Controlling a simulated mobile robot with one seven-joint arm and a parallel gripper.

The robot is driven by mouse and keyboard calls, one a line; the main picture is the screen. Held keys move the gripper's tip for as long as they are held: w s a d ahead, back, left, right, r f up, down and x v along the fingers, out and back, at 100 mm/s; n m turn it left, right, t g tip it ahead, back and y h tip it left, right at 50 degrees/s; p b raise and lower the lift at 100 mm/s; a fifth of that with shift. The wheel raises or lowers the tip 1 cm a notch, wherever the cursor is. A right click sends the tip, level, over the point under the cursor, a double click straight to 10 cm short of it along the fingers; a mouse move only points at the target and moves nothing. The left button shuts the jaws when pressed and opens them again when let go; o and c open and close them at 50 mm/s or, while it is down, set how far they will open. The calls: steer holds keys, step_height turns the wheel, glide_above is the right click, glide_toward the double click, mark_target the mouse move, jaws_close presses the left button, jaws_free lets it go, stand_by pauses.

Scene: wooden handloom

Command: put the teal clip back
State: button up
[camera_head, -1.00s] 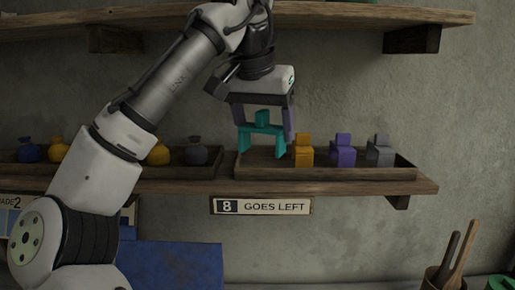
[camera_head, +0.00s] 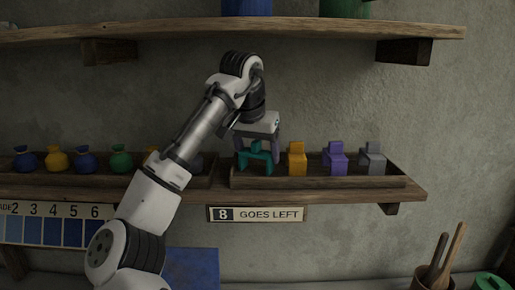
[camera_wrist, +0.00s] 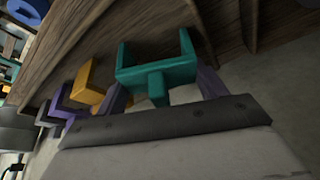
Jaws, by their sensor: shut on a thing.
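The teal clip (camera_head: 256,160) is at the left end of the right-hand wooden tray (camera_head: 330,183), left of the orange clip (camera_head: 297,162). My gripper (camera_head: 257,150) points down at it and is shut on it, with a purple-grey finger on each side. In the wrist view the teal clip (camera_wrist: 153,76) is between the two fingers (camera_wrist: 160,90), its stem towards the gripper body. In the head view its feet are about level with the bases of the other clips. I cannot tell whether they touch the tray floor.
A purple clip (camera_head: 335,162) and a grey clip (camera_head: 372,160) stand further right in the tray. Several small pouches sit in the left tray, one a green pouch (camera_head: 121,160). A sign (camera_head: 257,214) reads "8 GOES LEFT". An upper shelf (camera_head: 320,40) runs overhead.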

mark_target(254, 142)
steer(key=shift+f, duration=0.15)
steer(key=o, duration=1)
steer(key=shift+r, duration=0.2)
steer(key=shift+s+r+b, duration=0.15)
steer(key=shift+b, duration=0.2)
steer(key=shift+s+a+r+b, duration=0.2)
steer(key=shift+s+r+b, duration=0.2)
steer(key=shift+r, duration=0.1)
steer(key=shift+s+a+r+b, duration=0.2)
steer(key=shift+s+r+b, duration=0.2)
steer(key=shift+r, duration=0.1)
steer(key=shift+s+a+r+b, duration=0.1)
steer(key=shift+s+a+b, duration=0.55)
steer(key=shift+s, duration=1.1)
steer(key=shift+s+a+r+b, duration=0.1)
steer(key=shift+s+a+b, duration=0.55)
steer(key=shift+s, duration=1.05)
steer(key=shift+s+a+b, duration=0.55)
steer(key=shift+s+a, duration=0.2)
steer(key=shift+s, duration=1)
